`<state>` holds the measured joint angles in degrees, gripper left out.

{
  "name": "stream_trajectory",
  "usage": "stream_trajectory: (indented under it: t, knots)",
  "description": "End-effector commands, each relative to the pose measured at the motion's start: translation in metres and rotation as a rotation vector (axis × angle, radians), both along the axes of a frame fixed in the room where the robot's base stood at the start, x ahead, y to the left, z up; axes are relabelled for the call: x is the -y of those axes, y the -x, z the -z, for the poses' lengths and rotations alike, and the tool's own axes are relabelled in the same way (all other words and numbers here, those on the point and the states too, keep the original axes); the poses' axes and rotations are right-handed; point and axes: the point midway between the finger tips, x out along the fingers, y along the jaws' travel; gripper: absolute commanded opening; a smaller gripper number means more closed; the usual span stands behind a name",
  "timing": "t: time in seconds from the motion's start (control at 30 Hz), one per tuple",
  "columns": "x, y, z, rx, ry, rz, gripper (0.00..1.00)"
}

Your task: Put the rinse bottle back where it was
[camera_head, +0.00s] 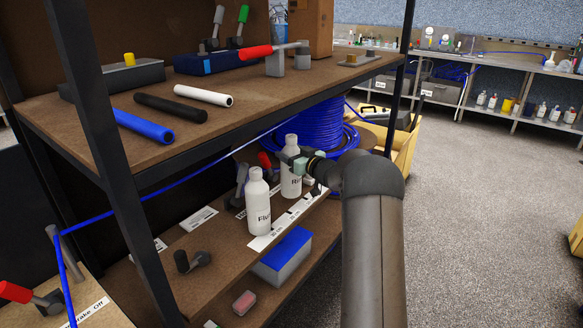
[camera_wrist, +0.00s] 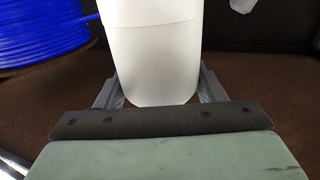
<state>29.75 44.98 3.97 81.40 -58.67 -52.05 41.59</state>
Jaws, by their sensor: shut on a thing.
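The rinse bottle (camera_head: 291,178) is white and upright, with a partly visible label starting "Ri". My gripper (camera_head: 290,157) reaches it from the right at the lower shelf and is shut on it. In the wrist view the bottle's white body (camera_wrist: 155,50) stands between the two grey fingers (camera_wrist: 160,92). Its base is near the lower shelf (camera_head: 215,235); I cannot tell whether it touches. A second white bottle (camera_head: 258,205), its label starting "Fl", stands to the left and nearer, apart from the rinse bottle.
White label strips (camera_head: 268,240) lie along the lower shelf's front edge. Dark clamps with handles (camera_head: 240,185) stand behind the bottles. A blue tubing reel (camera_head: 315,125) is behind. The upper shelf (camera_head: 225,120) overhangs, with a dark post (camera_head: 115,150) at left. A blue-lidded box (camera_head: 285,255) sits below.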

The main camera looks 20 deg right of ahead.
Motion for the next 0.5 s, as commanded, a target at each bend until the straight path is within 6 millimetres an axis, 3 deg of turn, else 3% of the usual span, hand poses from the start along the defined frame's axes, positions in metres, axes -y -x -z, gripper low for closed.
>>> stream_trajectory:
  t: [0.33,0.5]
  knots:
    - [0.0,0.0,0.035,0.003,0.0,0.0,0.0]
    - [0.0,0.0,0.037,0.006,0.002,0.0,0.0]
